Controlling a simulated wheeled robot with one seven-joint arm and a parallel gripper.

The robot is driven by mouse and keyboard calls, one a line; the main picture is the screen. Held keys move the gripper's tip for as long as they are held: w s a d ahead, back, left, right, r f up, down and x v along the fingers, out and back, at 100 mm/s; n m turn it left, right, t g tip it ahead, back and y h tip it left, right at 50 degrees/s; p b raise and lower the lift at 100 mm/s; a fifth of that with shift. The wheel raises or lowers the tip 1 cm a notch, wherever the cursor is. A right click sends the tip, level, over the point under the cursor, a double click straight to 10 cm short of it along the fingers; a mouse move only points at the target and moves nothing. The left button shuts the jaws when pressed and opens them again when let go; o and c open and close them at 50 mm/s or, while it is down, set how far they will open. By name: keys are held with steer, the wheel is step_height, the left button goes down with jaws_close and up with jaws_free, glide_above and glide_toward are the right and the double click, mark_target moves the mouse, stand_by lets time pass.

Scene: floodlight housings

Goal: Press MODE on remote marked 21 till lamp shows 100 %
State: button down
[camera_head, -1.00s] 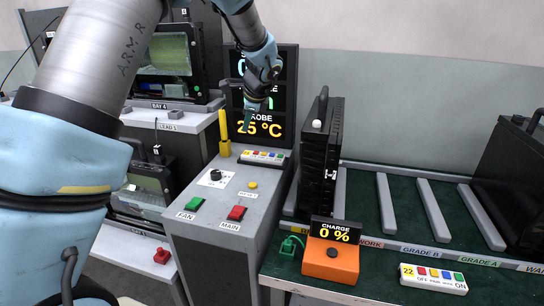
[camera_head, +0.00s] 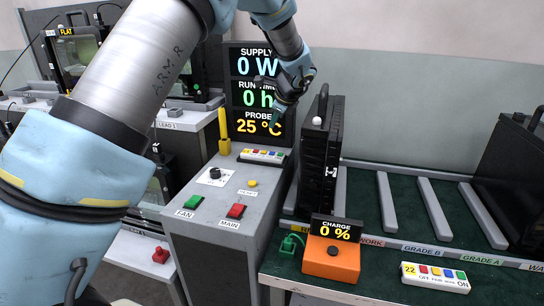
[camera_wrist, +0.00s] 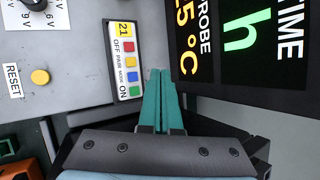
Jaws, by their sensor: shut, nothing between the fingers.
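The remote marked 21 (camera_head: 262,156) lies on the grey console's top below the display; the wrist view shows it closer (camera_wrist: 124,62), with red, yellow, blue and green buttons beside the words OFF, PAIR, MODE and ON. My gripper (camera_head: 273,123) is above the remote's right end, in front of the display. In the wrist view its teal fingers (camera_wrist: 160,75) are shut and empty, beside the remote's button side and apart from the buttons in the picture. A black finned floodlight (camera_head: 318,150) stands edge-on on the green bench; no percentage shows on it.
The display (camera_head: 260,90) reads 0 W, 0 h and 25 °C. A yellow post (camera_head: 224,132) stands left of the remote. The console holds a green FAN button (camera_head: 194,202) and red MAIN button (camera_head: 236,211). A remote marked 22 (camera_head: 435,277) lies near an orange charge box (camera_head: 330,262).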

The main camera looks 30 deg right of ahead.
mark_target(274, 154)
step_height(274, 154, down, 7)
steer(key=b, duration=0.4)
steer(key=shift+b, duration=0.35)
steer(key=shift+f, duration=0.25)
stand_by(1.3)
steer(key=shift+f+b, duration=0.3)
steer(key=shift+f, duration=0.1)
steer(key=shift+s+f, duration=0.1)
steer(key=shift+f, duration=0.4)
stand_by(0.6)
steer(key=shift+r, duration=0.15)
steer(key=shift+r+p, duration=0.5)
steer(key=shift+r, duration=0.25)
steer(key=shift+r, duration=0.1)
